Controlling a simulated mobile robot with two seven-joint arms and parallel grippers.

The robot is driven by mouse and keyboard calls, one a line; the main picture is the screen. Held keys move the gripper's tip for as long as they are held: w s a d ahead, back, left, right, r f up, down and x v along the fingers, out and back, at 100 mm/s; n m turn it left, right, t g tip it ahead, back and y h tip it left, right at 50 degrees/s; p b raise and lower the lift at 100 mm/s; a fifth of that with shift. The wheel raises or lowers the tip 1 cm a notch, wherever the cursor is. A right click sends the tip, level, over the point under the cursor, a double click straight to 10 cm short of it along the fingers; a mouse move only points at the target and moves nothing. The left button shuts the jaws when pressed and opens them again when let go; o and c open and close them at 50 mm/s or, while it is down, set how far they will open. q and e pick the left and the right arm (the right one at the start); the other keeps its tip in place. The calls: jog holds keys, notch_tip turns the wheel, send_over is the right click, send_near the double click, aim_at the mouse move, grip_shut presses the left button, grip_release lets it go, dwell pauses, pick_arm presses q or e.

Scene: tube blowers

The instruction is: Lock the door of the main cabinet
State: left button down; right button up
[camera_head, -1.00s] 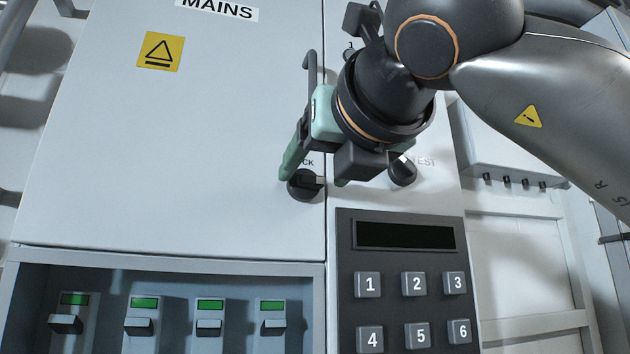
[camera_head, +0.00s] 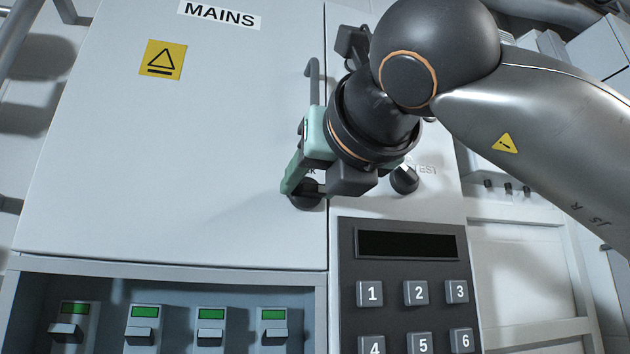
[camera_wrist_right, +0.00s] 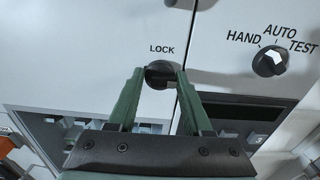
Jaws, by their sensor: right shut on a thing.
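The main cabinet door (camera_head: 190,150) is a pale panel with a MAINS label, flush in its frame. A round black lock knob (camera_head: 306,200) sits at its lower right edge, partly hidden by my right gripper (camera_head: 312,188). In the right wrist view the lock knob (camera_wrist_right: 159,74) lies below the word LOCK, between the tips of the two green fingers of my right gripper (camera_wrist_right: 158,78). My right gripper is shut on the lock knob. My left gripper is not in view.
A bent door handle (camera_head: 312,80) stands above the gripper. A HAND-AUTO-TEST selector knob (camera_head: 404,180) is close on the right, shown clearly in the wrist view (camera_wrist_right: 270,61). A keypad (camera_head: 405,290) and several breaker switches (camera_head: 143,325) are below.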

jog(key=shift+w+d, duration=0.1)
jog(key=shift+d, duration=0.2)
grip_shut()
